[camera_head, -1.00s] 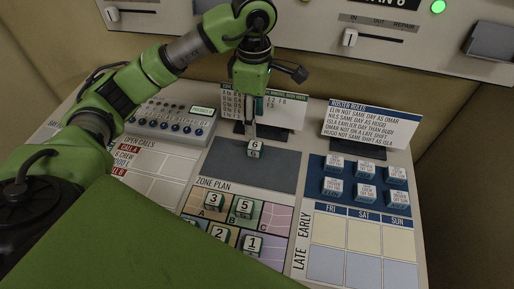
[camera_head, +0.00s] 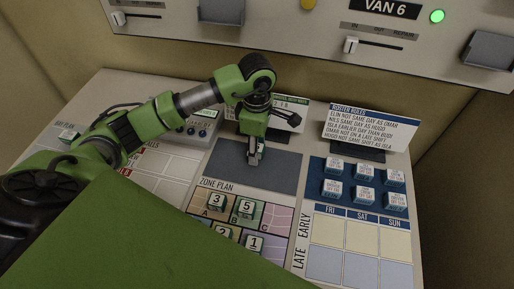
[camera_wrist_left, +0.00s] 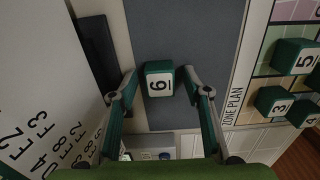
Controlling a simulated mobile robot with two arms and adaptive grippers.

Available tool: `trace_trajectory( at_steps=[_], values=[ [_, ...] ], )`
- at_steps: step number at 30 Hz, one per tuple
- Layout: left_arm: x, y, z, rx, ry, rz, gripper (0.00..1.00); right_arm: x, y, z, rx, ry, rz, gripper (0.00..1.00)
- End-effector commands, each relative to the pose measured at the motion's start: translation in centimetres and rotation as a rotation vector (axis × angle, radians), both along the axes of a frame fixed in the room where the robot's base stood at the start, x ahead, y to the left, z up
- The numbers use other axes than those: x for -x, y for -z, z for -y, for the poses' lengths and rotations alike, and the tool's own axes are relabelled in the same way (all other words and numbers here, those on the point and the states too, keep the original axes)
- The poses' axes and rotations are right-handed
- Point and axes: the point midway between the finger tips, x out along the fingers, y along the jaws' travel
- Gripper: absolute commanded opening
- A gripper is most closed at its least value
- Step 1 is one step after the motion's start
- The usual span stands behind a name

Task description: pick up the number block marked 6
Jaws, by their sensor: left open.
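The number block marked 6 (camera_wrist_left: 159,84) is a small green block with a white top face, lying on the dark grey pad (camera_wrist_left: 185,30). In the left wrist view it sits between the two fingertips of my left gripper (camera_wrist_left: 161,78), which is open. A narrow gap seems to show on each side of the block. In the head view my left gripper (camera_head: 254,151) points down over the grey pad and hides most of the block. My right gripper is not in view.
Number blocks marked 3 (camera_head: 217,202), 5 (camera_head: 245,208) and 1 (camera_head: 253,243) stand on the zone plan in front. Several blue name blocks (camera_head: 333,188) are on the right. A roster rules card (camera_head: 371,130) stands behind them. The grey pad around the block is clear.

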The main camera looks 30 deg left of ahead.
Motion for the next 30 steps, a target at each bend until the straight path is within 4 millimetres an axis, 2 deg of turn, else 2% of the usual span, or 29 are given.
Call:
trace_trajectory(
  at_steps=[4, 8, 23, 28, 30],
  values=[
    [0.0, 0.0, 0.0, 0.000, 0.000, 0.000, 0.42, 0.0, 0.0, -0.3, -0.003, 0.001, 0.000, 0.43],
    [0.0, 0.0, 0.0, 0.001, 0.000, 0.000, 0.08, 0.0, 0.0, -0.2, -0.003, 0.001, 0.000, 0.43],
    [-0.1, -0.7, 0.0, 0.001, 0.000, 0.002, 0.08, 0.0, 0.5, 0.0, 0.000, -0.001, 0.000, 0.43],
    [-0.2, -2.8, 0.0, 0.001, 0.002, 0.008, 0.08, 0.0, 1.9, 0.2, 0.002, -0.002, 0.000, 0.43],
    [0.7, -4.5, 1.0, 0.003, 0.006, 0.008, 0.08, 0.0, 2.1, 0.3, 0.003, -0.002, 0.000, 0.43]
  ],
)
